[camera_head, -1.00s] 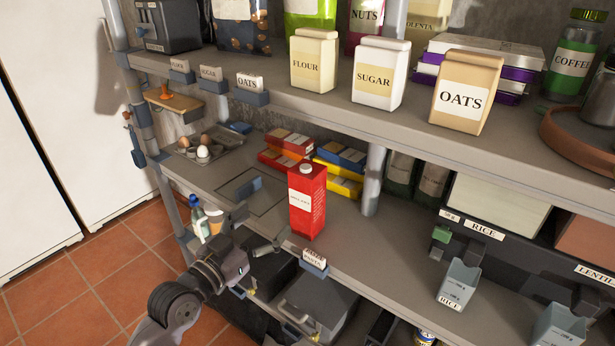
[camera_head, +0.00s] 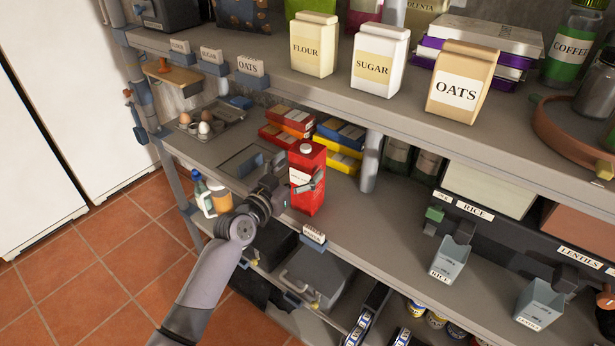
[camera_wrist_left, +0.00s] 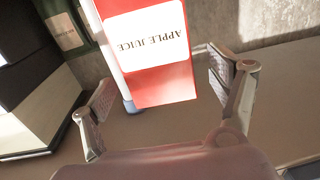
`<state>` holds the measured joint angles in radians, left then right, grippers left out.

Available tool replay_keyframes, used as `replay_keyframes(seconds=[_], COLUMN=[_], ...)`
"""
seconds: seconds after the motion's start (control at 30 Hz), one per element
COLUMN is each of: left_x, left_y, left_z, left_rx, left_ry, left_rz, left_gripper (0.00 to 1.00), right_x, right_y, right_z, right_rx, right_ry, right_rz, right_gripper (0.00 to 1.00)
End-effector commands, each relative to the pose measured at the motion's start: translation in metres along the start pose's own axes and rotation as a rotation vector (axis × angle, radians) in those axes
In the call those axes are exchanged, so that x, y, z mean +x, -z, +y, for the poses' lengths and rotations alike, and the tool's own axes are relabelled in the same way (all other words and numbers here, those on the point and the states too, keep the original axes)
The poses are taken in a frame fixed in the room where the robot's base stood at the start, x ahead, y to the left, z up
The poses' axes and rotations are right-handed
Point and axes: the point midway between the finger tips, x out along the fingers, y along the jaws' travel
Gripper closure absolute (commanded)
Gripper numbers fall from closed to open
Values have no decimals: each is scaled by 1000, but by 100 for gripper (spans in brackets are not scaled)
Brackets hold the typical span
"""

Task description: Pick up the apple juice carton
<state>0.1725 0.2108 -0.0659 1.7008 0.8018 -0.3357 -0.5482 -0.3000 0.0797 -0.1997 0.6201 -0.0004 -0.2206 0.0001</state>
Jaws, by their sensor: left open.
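The apple juice carton (camera_head: 309,195) is red with a white label and a pale cap. It stands upright on the middle shelf (camera_head: 352,222), near its front edge. My left gripper (camera_head: 290,173) is at the carton's left and front side and covers part of its label. In the left wrist view the carton (camera_wrist_left: 157,85) stands out in front of the gripper (camera_wrist_left: 165,100), between the two spread fingers, with "APPLE JUICE" upside down. The fingers are open with gaps to the carton. My right gripper is not in view.
Red and yellow boxes (camera_head: 338,157) lie behind the carton, near a shelf post (camera_head: 369,165). An egg tray (camera_head: 212,126) is to the left. The upper shelf (camera_head: 330,94) with flour, sugar and oats packs overhangs. Shelf space right of the carton is free.

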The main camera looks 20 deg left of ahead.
Motion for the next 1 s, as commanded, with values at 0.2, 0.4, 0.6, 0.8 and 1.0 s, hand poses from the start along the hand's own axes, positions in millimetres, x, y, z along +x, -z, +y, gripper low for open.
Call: replay_keyframes(seconds=[0.2, 0.4, 0.6, 0.8, 1.0], left_x=[31, 43, 43, 43, 43], left_y=[-1, -2, -3, -3, -3], left_z=[0, 0, 0, 0, 0], left_rx=[-1, 0, 0, 0, 0], left_ry=[0, 0, 0, 0, 0], left_rz=[0, 0, 0, 0, 0], left_gripper=[18, 18, 19, 32, 46], right_x=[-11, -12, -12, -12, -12], right_y=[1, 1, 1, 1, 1], right_z=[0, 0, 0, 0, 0], right_rx=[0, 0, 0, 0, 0], right_ry=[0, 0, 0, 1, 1], right_rz=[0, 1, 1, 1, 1], right_gripper=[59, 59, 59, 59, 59])
